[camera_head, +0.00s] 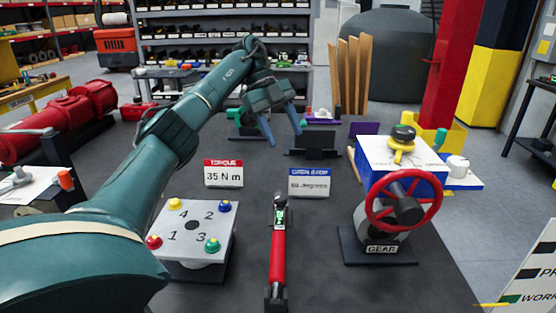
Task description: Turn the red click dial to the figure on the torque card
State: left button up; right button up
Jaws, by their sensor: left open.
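The torque card (223,174) stands on the dark table, red-topped, and reads "35 N m". A red-handled wrench-like tool (278,250) lies front to back in the middle of the table. It has a small lit green display (280,212), whose figure is too small to read. I cannot clearly make out a separate red click dial on it. My left gripper (282,132) is open and empty, fingers pointing down, above the far part of the table behind the cards and well apart from the tool. My right gripper is not in view.
A blue-topped card (309,183) stands right of the torque card. A numbered plate (192,228) with coloured knobs stands left of the tool. A valve unit with a red handwheel (403,200) and a "GEAR" label (381,249) stands right. Table between tool and valve is clear.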

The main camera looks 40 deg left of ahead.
aim_at(280, 195)
pick_arm(q)
jog(key=s+a+f+n+y, duration=0.2)
jog(key=a+f, duration=0.2)
jog(key=shift+g, duration=0.4)
jog(key=x, duration=1.1)
jog(key=shift+w+d, duration=0.15)
jog(key=shift+d, duration=0.1)
jog(key=shift+d+f, duration=0.2)
jog(key=shift+f, duration=0.3)
jog(key=c, duration=1)
